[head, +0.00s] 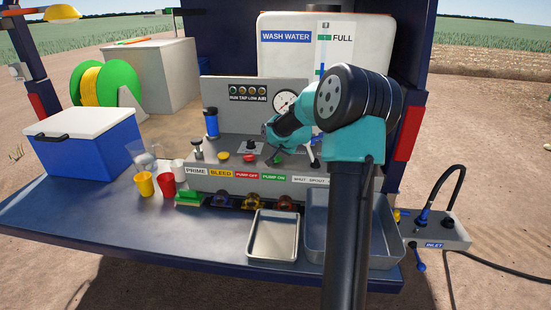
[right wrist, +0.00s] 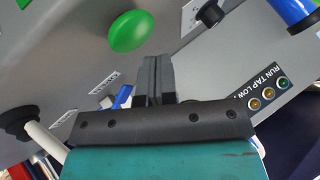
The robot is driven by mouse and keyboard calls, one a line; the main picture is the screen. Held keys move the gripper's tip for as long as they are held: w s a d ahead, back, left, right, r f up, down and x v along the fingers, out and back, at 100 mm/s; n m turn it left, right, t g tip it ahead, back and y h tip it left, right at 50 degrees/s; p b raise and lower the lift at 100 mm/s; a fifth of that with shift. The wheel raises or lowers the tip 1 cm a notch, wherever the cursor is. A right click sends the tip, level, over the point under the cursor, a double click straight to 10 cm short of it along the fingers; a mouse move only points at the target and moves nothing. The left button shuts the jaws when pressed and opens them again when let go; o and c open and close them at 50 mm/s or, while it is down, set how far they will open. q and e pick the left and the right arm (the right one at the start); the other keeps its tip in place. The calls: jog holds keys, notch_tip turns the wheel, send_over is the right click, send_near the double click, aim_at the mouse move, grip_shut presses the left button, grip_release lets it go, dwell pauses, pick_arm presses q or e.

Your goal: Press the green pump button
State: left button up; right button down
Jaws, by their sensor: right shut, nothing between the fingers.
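The green pump button (head: 277,160) sits on the grey control panel above the green PUMP ON label (head: 273,178), partly hidden by my right arm. In the right wrist view the round green button (right wrist: 131,31) is just beyond and to the left of my fingertips. A gap shows between them in that picture. My right gripper (head: 268,146) hangs over the panel near the button. Its dark fingers (right wrist: 154,68) are together and empty. My left gripper does not show.
A red button (head: 249,158) and a yellow button (head: 225,155) sit left of the green one. A blue-capped cylinder (head: 211,123) and a gauge (head: 285,102) stand behind. Cups, a metal tray (head: 273,256) and a grey bin (head: 314,255) are in front.

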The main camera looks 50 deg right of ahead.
aim_at(277, 157)
jog(key=shift+f, duration=0.1)
jog(key=shift+f, duration=0.3)
jog(key=shift+f, duration=0.6)
dwell(1.4)
jog(key=shift+r, duration=1)
jog(key=shift+r, duration=2.55)
